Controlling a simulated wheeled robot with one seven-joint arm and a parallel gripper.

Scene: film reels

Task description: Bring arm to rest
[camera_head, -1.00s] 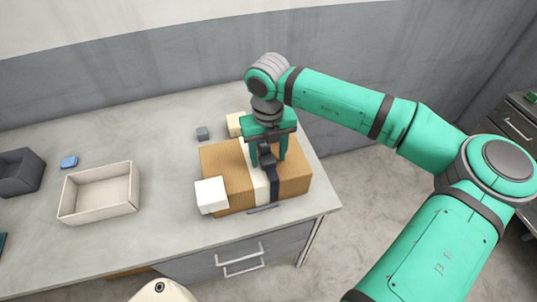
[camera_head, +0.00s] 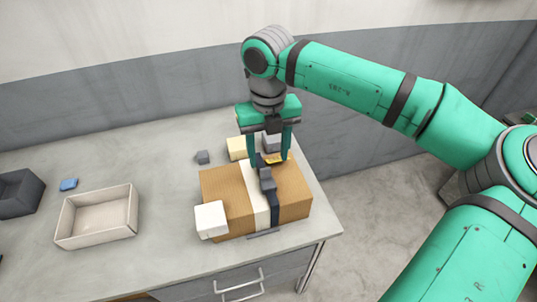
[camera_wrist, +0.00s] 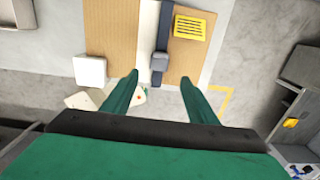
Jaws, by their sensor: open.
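My gripper (camera_head: 268,160) is open and empty, above the back part of a brown box (camera_head: 222,186) on the table. The box has a white band and a dark strap with a grey buckle (camera_head: 267,180) across its top. In the wrist view my gripper's two green fingertips (camera_wrist: 160,80) are apart, with the strap's buckle (camera_wrist: 160,62) showing between and beyond them. Nothing is held between the fingers. The arm reaches in from the right in the head view.
A white block (camera_head: 211,219) stands at the box's front left corner. A cream block (camera_head: 237,148) and small grey block (camera_head: 203,157) lie behind it. A beige open tray (camera_head: 97,240), blue piece (camera_head: 68,184) and dark grey container (camera_head: 18,192) are at left. Table room between is clear.

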